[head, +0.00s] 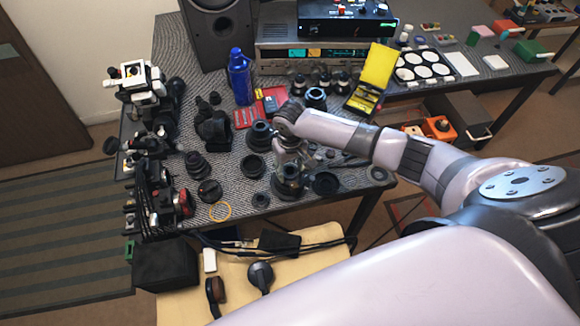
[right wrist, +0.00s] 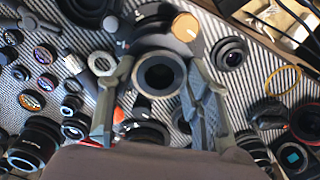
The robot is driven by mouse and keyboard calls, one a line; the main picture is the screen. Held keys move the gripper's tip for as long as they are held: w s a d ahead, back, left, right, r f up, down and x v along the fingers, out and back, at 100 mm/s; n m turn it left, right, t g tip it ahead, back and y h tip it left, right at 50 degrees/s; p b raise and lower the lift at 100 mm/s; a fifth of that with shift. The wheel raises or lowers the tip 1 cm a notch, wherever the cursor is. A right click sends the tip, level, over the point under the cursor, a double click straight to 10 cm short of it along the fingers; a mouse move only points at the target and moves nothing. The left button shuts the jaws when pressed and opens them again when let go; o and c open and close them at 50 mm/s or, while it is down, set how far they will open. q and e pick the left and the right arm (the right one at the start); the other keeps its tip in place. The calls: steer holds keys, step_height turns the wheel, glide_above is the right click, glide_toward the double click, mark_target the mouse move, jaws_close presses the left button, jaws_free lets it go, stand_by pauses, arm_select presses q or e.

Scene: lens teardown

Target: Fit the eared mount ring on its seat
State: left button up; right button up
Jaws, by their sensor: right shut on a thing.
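My right gripper (right wrist: 160,72) has one finger on each side of a dark ring with a round opening, which I take to be the eared mount ring (right wrist: 160,94). Its ears cannot be told apart from the fingertips. In the head view my right gripper (head: 287,158) points down just above a dark lens barrel (head: 288,190) near the table's front edge. A larger dark round body (right wrist: 150,43) shows behind the ring in the right wrist view. I cannot tell whether ring and seat touch. My left gripper is out of view.
Lens parts crowd the table (head: 230,182), with a black cap (head: 325,184) just right of the barrel and a yellow ring (head: 220,212) at front left. A blue bottle (head: 240,78) and an open yellow box (head: 372,80) stand farther back.

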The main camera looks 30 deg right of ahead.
steer(key=shift+f+p, duration=0.15)
steer(key=shift+p, duration=0.75)
stand_by(1.5)
stand_by(0.4)
steer(key=o, duration=1.3)
steer(key=shift+c, duration=0.2)
steer(key=o, duration=0.3)
